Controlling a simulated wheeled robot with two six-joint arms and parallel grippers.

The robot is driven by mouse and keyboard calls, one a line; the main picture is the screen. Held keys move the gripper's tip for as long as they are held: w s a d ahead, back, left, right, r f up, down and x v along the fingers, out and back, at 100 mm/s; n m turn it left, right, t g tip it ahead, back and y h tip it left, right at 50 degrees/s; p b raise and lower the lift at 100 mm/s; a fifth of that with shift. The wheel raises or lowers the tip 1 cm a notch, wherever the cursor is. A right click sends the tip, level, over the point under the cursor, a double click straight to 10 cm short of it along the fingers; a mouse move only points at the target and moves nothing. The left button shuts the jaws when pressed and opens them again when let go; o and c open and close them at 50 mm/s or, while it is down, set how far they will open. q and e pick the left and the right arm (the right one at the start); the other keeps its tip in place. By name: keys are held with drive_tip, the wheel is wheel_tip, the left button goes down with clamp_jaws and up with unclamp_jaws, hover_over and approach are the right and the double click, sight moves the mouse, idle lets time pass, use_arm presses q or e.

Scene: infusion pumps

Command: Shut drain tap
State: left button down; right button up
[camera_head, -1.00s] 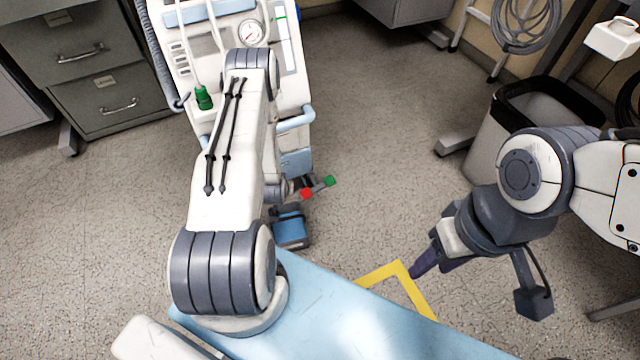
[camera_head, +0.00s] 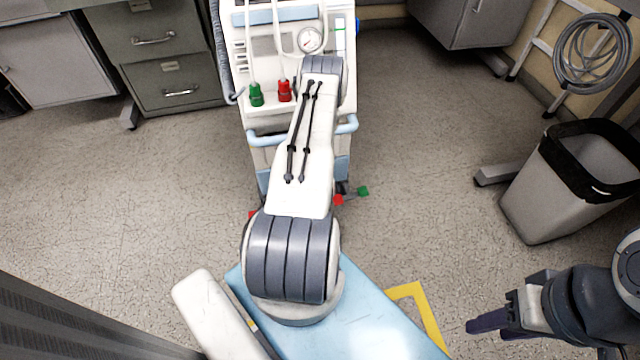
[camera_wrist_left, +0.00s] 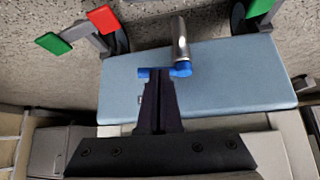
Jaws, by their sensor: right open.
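The drain tap shows in the left wrist view as a short metal spout (camera_wrist_left: 180,42) with a small blue handle (camera_wrist_left: 143,73), in front of a light blue panel (camera_wrist_left: 230,80). My left gripper (camera_wrist_left: 160,75) has its dark fingers close together, with the tips at the blue handle and overlapping it in the picture. I cannot tell whether they pinch it or only touch it. In the head view my left arm hides the tap and the left gripper. My right gripper (camera_head: 490,324) is open and empty at the lower right, over the floor.
The pump machine (camera_head: 290,125) stands ahead, with green (camera_head: 256,95) and red (camera_head: 284,92) connectors. Red (camera_head: 338,199) and green (camera_head: 363,191) pedals stick out near the floor. A waste bin (camera_head: 555,185) stands right. Yellow floor tape (camera_head: 430,320) lies nearby; the floor between is clear.

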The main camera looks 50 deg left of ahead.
use_arm(q)
drive_tip(key=shift+s+a, duration=0.1)
drive_tip(key=shift+s, duration=0.05)
drive_tip(key=p+v, duration=0.7)
drive_tip(key=v, duration=0.6)
drive_tip(key=shift+s+d, duration=0.3)
drive_tip(key=shift+s, duration=0.25)
